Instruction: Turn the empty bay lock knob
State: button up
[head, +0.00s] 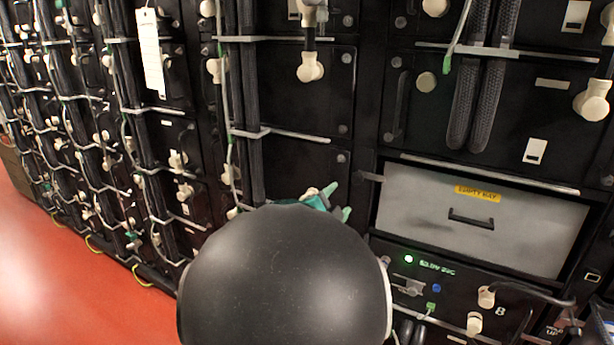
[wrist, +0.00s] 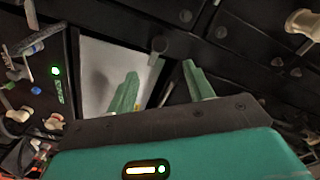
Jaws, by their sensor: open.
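The empty bay is a pale grey panel (head: 420,205) with a yellow label and a black handle, at the right of the head view. It also shows in the wrist view (wrist: 100,70), partly behind a finger. A small grey lock knob (head: 370,177) sticks out at the panel's upper left edge. In the wrist view the knob (wrist: 158,45) appears beyond my fingertips, between them in the picture. My gripper (head: 328,204) has green fingers, spread open and empty, left of the panel. The wrist view shows both fingers (wrist: 160,73) apart, with no contact on the knob visible.
Black battery units with cream terminals (head: 310,68) and cables fill the wall around the bay. A unit with a green light (head: 409,259) sits below the panel. My dark round arm link hides the lower middle. Open red floor (head: 60,285) lies at left.

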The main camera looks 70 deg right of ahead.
aim_at(356, 180)
jog(key=d, duration=0.4)
jog(key=s+d, duration=0.1)
jog(key=d, duration=0.8)
jog(key=shift+s+d, duration=0.15)
jog(key=c, duration=1)
jog(key=shift+o, duration=0.2)
